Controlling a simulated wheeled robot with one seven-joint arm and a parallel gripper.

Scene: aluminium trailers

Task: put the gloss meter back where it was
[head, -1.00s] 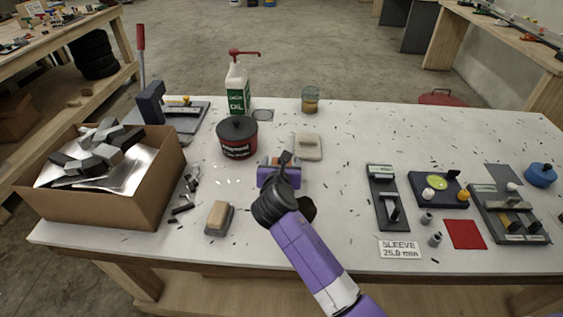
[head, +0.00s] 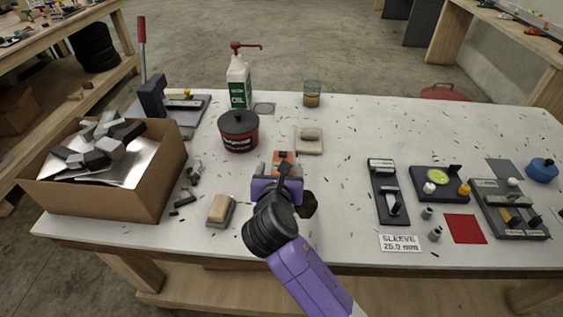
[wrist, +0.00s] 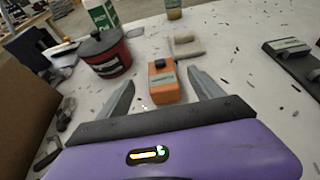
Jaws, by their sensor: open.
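An orange block-shaped device with a dark knob and a pale label, which looks like the gloss meter (wrist: 163,82), stands on the white table. It also shows in the head view (head: 284,156), just beyond my purple gripper. My gripper (wrist: 160,84) is open, with one grey finger on each side of the device's near part. The fingers look apart from it, with a gap on both sides. In the head view my gripper (head: 279,171) hides the near part of the device and the table beneath.
A red tub (head: 239,133) and a pale pad with a stone-like piece (head: 309,146) stand behind the device. A cardboard box (head: 150,183) and a brush-like block (head: 220,210) are at left. Gauges (head: 388,190) stand at right. The far middle-right tabletop is mostly clear.

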